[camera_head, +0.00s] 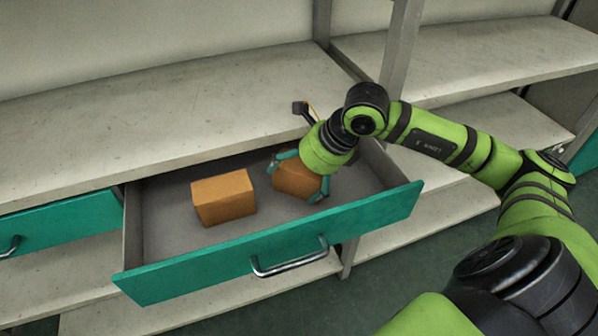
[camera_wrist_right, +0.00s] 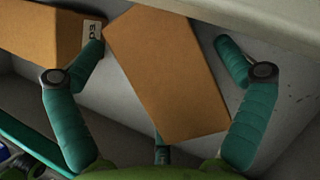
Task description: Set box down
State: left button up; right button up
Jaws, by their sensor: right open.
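My right gripper (camera_head: 300,175) is over the open drawer, with its fingers on either side of a brown box (camera_head: 296,180). In the right wrist view the gripper (camera_wrist_right: 160,70) is open and this box (camera_wrist_right: 170,75) lies between the spread fingers, with a gap to the right finger. The left finger is close to the box; I cannot tell if it touches. The box appears to rest on the drawer floor. A second brown box (camera_head: 223,196) stands to its left in the drawer; it also shows in the right wrist view (camera_wrist_right: 45,35). My left gripper is not in view.
The drawer (camera_head: 280,246) has a teal front with a metal handle (camera_head: 290,258) and is pulled out below a grey shelf (camera_head: 160,120). Another teal drawer (camera_head: 60,225) is at left. A grey post (camera_head: 400,45) stands behind my right arm. Bare drawer floor shows at left.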

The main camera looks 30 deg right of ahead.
jog(key=shift+r+p, duration=0.25)
jog(key=shift+p, duration=0.05)
jog(key=b+v, duration=0.1)
jog(key=v, duration=0.4)
jog(key=shift+d+f, duration=0.1)
jog(key=shift+d, duration=0.1)
jog(key=b+v, duration=0.3)
jog(key=v, duration=0.1)
jog(key=shift+s+d+r, duration=0.1)
jog(key=shift+s+r, duration=0.05)
jog(key=shift+r, duration=0.05)
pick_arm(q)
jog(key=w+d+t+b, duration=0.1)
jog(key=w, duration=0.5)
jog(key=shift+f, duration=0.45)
pick_arm(e)
jog(key=shift+v, duration=1.2)
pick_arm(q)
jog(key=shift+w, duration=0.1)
